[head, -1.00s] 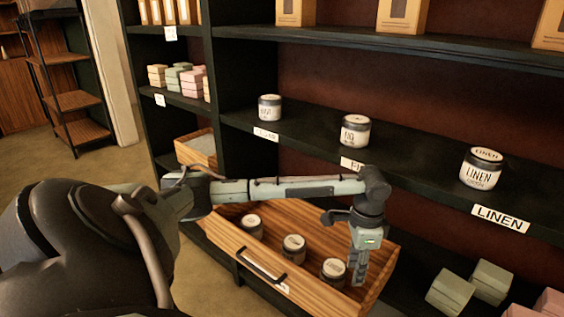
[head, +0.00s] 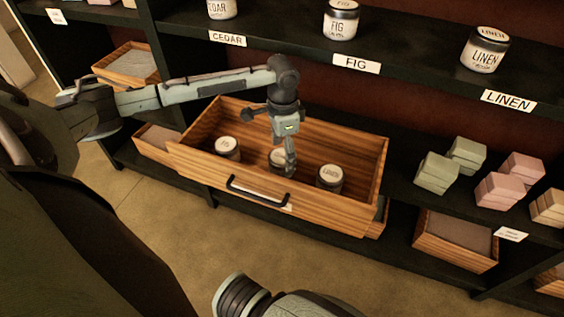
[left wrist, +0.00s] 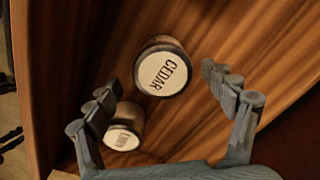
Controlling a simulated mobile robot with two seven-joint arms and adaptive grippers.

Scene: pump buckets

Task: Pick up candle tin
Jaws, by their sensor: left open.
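Three round candle tins with white lids stand in the open wooden drawer (head: 190,158). The left tin (head: 227,147) and the right tin, which reads LINEN (head: 330,177), show clearly. The middle tin (head: 275,158) is partly hidden behind my left gripper (head: 290,170), which points down into the drawer. In the left wrist view my left gripper (left wrist: 161,82) is open and empty. The tin reading CEDAR (left wrist: 164,72) lies ahead, between the fingertips. Another tin (left wrist: 123,134) is by the left finger, its label hard to read. My right gripper is out of view.
The drawer's front has a black handle (head: 258,192). On the shelf above stand the CEDAR (head: 221,8), FIG (head: 341,20) and LINEN (head: 485,50) tins. Green blocks (head: 437,172) and pink blocks (head: 498,191) sit right of the drawer. The floor in front is clear.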

